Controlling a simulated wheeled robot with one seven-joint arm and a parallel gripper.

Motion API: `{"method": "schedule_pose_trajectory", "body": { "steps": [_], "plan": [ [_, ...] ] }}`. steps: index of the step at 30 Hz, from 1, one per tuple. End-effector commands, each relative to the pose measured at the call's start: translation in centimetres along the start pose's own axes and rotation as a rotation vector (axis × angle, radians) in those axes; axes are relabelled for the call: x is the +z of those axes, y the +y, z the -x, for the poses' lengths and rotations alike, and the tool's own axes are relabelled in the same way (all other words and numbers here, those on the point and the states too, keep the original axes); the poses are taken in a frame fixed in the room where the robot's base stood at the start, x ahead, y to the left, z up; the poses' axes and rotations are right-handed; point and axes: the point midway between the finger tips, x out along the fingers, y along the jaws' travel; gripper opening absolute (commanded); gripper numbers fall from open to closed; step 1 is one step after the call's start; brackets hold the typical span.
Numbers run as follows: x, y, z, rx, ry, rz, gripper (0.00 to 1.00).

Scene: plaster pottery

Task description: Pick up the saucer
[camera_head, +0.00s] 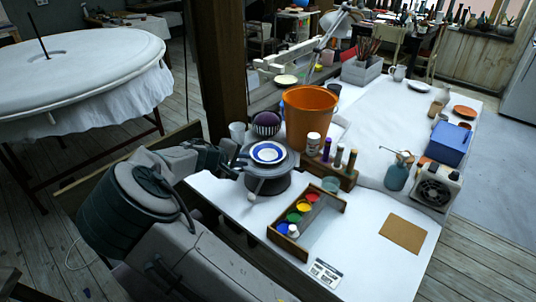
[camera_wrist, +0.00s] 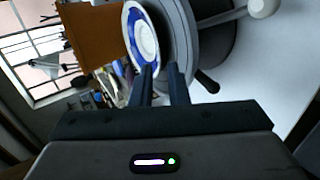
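A white saucer with a blue band (camera_head: 267,153) lies on a grey round turntable (camera_head: 277,180) near the table's left edge. In the wrist view the saucer (camera_wrist: 146,42) appears just beyond my fingertips, its rim close to the left finger. The turntable (camera_wrist: 180,45) is behind it. My gripper (camera_wrist: 161,70) is open, with a gap between its two dark fingers and nothing clearly held. In the head view my gripper (camera_head: 232,162) is at the left side of the saucer. Whether a finger touches the rim cannot be told.
An orange bucket (camera_head: 311,115) stands right behind the turntable, with a dark striped bowl (camera_head: 266,124) and a white cup (camera_head: 237,132) to its left. A wooden paint tray (camera_head: 318,222) is in front. A dark wooden post (camera_head: 218,60) rises behind my gripper.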

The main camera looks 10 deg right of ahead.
Motion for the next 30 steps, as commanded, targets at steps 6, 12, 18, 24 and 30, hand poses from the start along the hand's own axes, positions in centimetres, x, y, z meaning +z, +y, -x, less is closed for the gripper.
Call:
{"method": "schedule_pose_trajectory", "body": {
  "steps": [6, 12, 18, 24, 30],
  "plan": [
    [0.5, 0.3, -2.5, 0.001, -0.004, 0.001, 0.15],
    [0.5, 0.2, -5.0, 0.000, -0.002, 0.001, 0.15],
    [0.6, 0.2, -5.5, -0.001, -0.002, -0.001, 0.15],
    [0.7, 0.2, -5.5, -0.001, -0.005, -0.002, 0.00],
    [0.6, 0.2, -5.4, 0.000, -0.003, 0.000, 0.00]
  ]
}}
